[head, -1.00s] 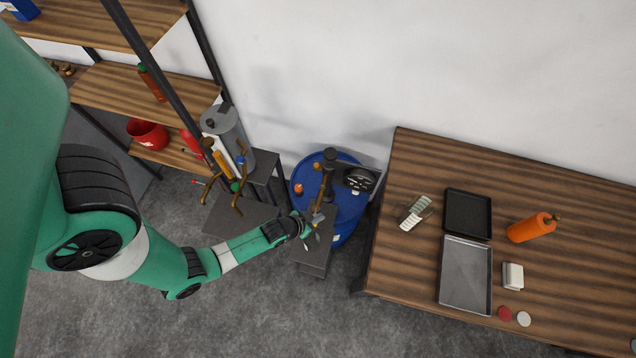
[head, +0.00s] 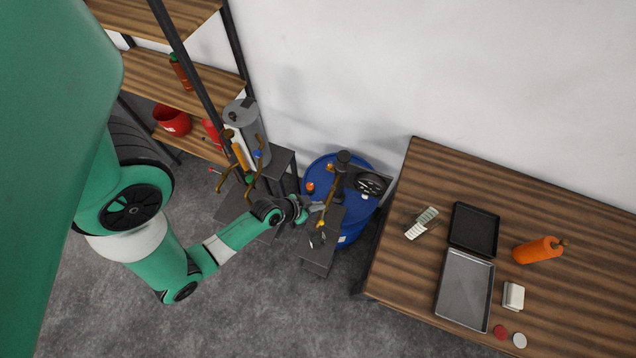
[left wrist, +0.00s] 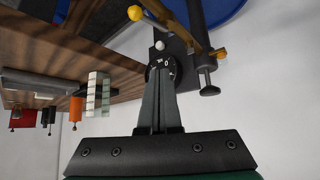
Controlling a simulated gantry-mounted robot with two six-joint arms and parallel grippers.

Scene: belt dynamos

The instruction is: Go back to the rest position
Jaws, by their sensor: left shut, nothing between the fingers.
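A brass lever (head: 329,204) and a black round gauge-like part (head: 370,184) are just beyond the gripper. In the left wrist view, a dial (left wrist: 160,64) is partly behind the fingertips. My right gripper is not in view.
Grey cylinders and brass-handled valves (head: 258,160) stand left of the gripper, near a shelf (head: 170,78). A wooden table (head: 400,275) at the right holds trays (head: 465,290), an orange bottle (head: 538,250) and small items. Floor in front is open.

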